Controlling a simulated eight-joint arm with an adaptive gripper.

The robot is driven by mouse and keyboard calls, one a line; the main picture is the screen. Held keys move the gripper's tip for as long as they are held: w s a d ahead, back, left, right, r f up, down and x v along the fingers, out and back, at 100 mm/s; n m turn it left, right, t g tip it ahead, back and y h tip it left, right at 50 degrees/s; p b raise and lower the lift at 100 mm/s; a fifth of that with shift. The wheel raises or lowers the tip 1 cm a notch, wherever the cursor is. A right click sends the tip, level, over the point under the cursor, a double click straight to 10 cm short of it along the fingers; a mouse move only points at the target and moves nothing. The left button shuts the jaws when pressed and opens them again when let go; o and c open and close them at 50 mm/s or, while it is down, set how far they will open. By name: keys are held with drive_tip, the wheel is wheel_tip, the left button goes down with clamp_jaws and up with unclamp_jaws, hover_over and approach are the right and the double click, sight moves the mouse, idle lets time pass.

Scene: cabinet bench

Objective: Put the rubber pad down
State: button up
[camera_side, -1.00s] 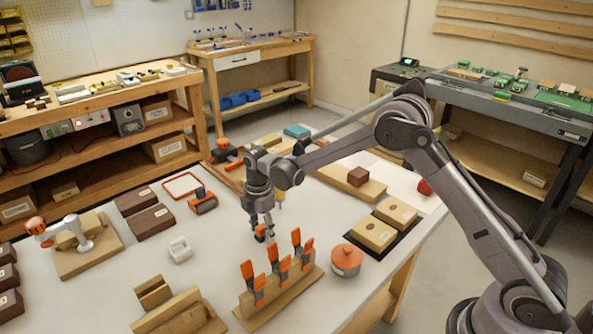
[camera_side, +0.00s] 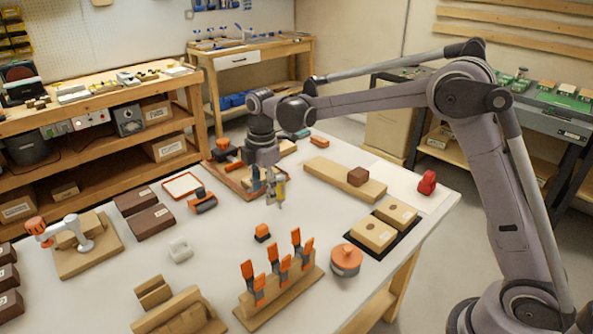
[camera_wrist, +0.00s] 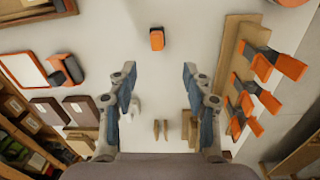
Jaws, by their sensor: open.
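A small orange block with a dark base (camera_side: 262,233), which seems to be the rubber pad, rests on the white table behind the orange clamps. It also shows in the wrist view (camera_wrist: 157,39), upper middle, beyond my fingertips. My gripper (camera_side: 264,192) is above the table, higher than the block and behind it, not touching it. In the wrist view my gripper (camera_wrist: 159,76) has its two blue-padded fingers spread wide with nothing between them.
Orange clamps (camera_side: 279,262) stand in a wooden rack in front of the block. A round orange-lidded pot (camera_side: 346,260) is to their right. A white part (camera_side: 180,250) lies to the left. Table around the block is clear.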

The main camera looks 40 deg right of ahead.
drive_tip(key=s+d+r+m+t, duration=0.25)
drive_tip(key=s+r+m, duration=0.25)
drive_tip(key=s+r, duration=0.25)
drive_tip(key=s+d+f+m+t, duration=0.1)
drive_tip(key=s+d+m+t, duration=0.1)
drive_tip(key=s+m, duration=0.4)
drive_tip(key=s+d+f+m+t, duration=0.1)
drive_tip(key=s+m, duration=0.4)
drive_tip(key=s, duration=0.7)
drive_tip(key=shift+d+f+m+t, duration=0.2)
drive_tip(key=shift+d+m+t, duration=0.25)
drive_tip(key=shift+t, duration=0.1)
